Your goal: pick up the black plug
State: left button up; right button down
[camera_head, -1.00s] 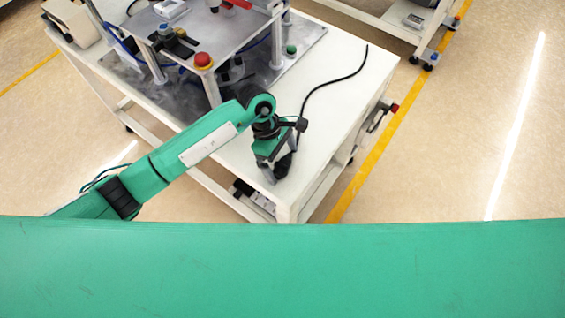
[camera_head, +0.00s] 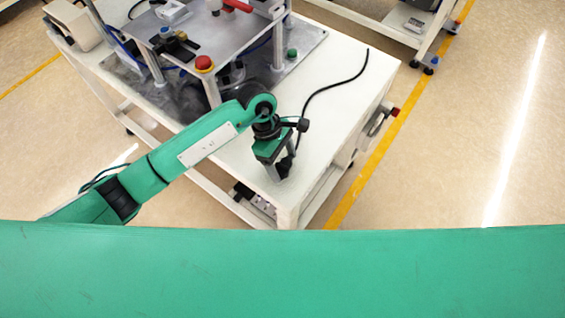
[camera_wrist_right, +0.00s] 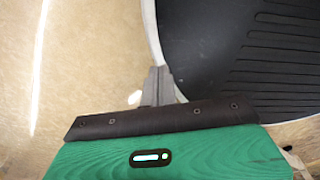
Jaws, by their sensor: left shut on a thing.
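The black plug (camera_head: 286,164) is at the near end of the white table, between the fingers of my left gripper (camera_head: 281,170) in the head view. The left gripper is shut on it and points down at the tabletop. The fingers hide part of the plug, and I cannot tell whether it touches the table. Its black cable (camera_head: 327,87) curves away over the table toward the far right. My right gripper (camera_wrist_right: 159,83) shows in the right wrist view with its fingers together and nothing visible between them.
The white table (camera_head: 340,125) has bare room right of the gripper. A metal fixture with a red button (camera_head: 204,63) and a green button (camera_head: 292,53) stands at the table's back left. Another white table (camera_head: 372,22) is at the top right, with floor between.

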pick_arm(q)
notch_tip(320, 180, up, 11)
jog(key=b, duration=0.2)
notch_tip(320, 180, up, 8)
jog(key=b, duration=0.1)
send_over(283, 161)
jog(key=a+f+m+y+p, duration=0.1)
jog(key=a+f+m+y, duration=0.1)
jog(key=a+m, duration=0.4)
jog(key=a+f+m+g+y+p, duration=0.1)
jog(key=a+f+m, duration=0.4)
jog(key=a, duration=1)
jog(key=shift+f+m+y, duration=0.2)
jog(key=shift+m+y, duration=0.7)
pick_arm(e)
jog(key=shift+s+d+f, duration=0.15)
jog(key=shift+f, duration=0.45)
jog(key=shift+d, duration=0.1)
